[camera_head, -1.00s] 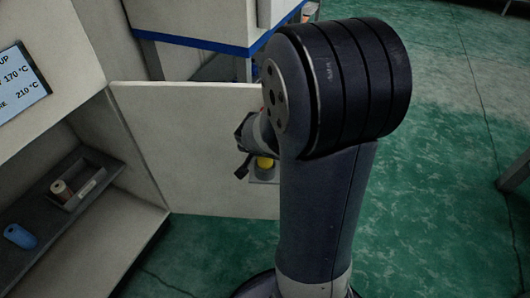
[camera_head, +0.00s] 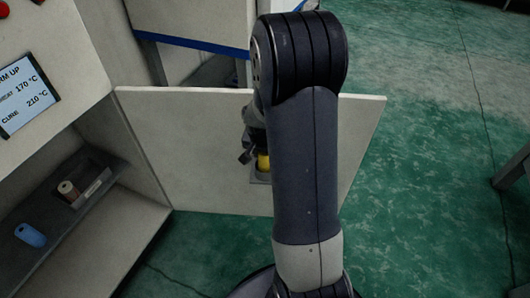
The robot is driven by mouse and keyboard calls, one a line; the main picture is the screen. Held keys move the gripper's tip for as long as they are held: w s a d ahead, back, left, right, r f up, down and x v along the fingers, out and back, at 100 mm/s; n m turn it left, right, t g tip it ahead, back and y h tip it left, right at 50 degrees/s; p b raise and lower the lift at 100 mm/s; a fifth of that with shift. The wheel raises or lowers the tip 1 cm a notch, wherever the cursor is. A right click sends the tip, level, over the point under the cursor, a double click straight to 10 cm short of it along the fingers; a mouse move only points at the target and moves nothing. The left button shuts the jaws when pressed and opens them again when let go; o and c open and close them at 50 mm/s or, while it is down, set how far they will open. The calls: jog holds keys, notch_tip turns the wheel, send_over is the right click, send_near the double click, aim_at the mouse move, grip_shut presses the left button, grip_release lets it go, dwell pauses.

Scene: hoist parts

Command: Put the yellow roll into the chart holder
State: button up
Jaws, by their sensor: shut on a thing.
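The yellow roll (camera_head: 263,162) shows beside the left edge of my arm, in front of the pale door panel. My gripper (camera_head: 253,157) is dark and partly hidden behind my arm; it is shut on the yellow roll. A small grey holder (camera_head: 259,178), which looks like the chart holder, shows on the panel just below the roll. My arm hides its right part. I cannot tell whether the roll's lower end is inside the holder or only in front of it.
The pale door panel (camera_head: 190,150) stands open from the cabinet. On the left, a grey shelf (camera_head: 75,235) holds a blue object (camera_head: 30,235) and a tray (camera_head: 95,188) with a brownish roll (camera_head: 68,190). A screen (camera_head: 28,102) is above.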

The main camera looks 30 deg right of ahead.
jog(key=shift+f+b, duration=0.6)
jog(key=shift+b, duration=0.1)
jog(key=o, duration=1.1)
jog(key=shift+r, duration=0.15)
jog(key=shift+r+p, duration=0.55)
jog(key=shift+p, duration=0.2)
jog(key=p+v, duration=0.2)
jog(key=v, duration=1)
jog(key=shift+a+f, duration=0.1)
